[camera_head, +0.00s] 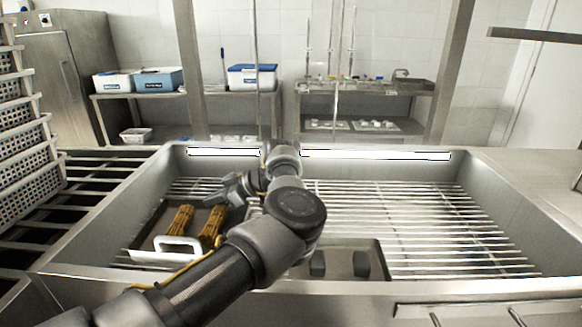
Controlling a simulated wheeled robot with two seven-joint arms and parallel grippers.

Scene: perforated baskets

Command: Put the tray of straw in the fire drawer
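The tray of straw (146,219) is a shallow dark tray with a white handle (178,244) on its near side. It lies at the left of a wire rack inside a large metal basin and holds two bundles of straw (181,221). My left arm comes in from the lower left and bends back over the tray. My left gripper (222,190) is at the tray's far right part, close to the straw. Its fingers are small and dark here, so I cannot tell whether they are open or touching anything. My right gripper is out of view. I cannot clearly make out the fire drawer.
A second tray (338,247) with dark blocks (361,263) sits at the front middle, partly behind my arm. The wire rack (440,225) is bare on the right. The basin's raised walls (375,170) surround it. Perforated baskets (25,190) stand at the left.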

